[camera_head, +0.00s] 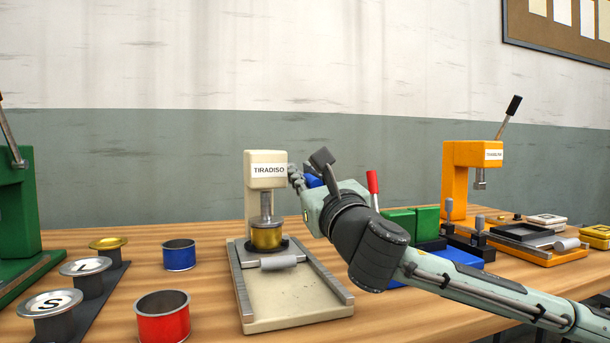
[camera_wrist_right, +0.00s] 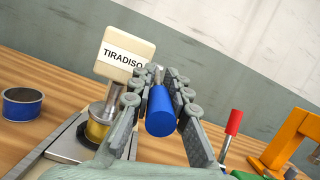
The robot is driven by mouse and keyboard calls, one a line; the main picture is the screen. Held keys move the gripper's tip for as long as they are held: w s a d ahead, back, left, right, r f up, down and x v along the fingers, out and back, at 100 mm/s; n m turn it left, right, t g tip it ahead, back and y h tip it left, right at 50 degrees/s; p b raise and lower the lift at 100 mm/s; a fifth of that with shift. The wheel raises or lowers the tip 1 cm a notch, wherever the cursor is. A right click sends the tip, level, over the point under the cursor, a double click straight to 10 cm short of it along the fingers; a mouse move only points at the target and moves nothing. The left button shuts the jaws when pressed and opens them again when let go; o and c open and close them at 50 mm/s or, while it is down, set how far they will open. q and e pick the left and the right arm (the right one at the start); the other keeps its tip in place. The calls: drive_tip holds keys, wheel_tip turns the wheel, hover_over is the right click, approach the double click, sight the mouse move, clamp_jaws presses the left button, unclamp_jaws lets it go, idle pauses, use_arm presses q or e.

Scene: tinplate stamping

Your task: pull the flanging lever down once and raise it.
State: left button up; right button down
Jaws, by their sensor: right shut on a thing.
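The cream press (camera_head: 266,210) labelled TIRADISO stands mid-table. Its metal ram reaches down to a gold can (camera_head: 266,237) on the press base. A blue lever handle (camera_head: 313,181) shows at the right side of the press head. My right gripper (camera_head: 298,178) is around this handle, beside the press head. In the right wrist view, the fingers (camera_wrist_right: 157,90) are shut on the blue handle (camera_wrist_right: 160,113), one on each side. The handle points towards the wrist camera; the lever's root is mostly hidden by the fingers. My left gripper is out of view.
A blue can (camera_head: 179,255) and a red can (camera_head: 162,316) stand left of the press. A stand with lettered discs (camera_head: 87,266) and a green press (camera_head: 20,215) are farther left. A red-handled lever (camera_head: 373,186) and an orange press (camera_head: 455,180) stand right.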

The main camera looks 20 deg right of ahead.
drive_tip(key=c, duration=1.4)
unclamp_jaws()
drive_tip(key=v, duration=0.7)
drive_tip(key=shift+s+d, duration=0.1)
drive_tip(key=shift+s, duration=0.15)
drive_tip(key=shift+f, duration=0.1)
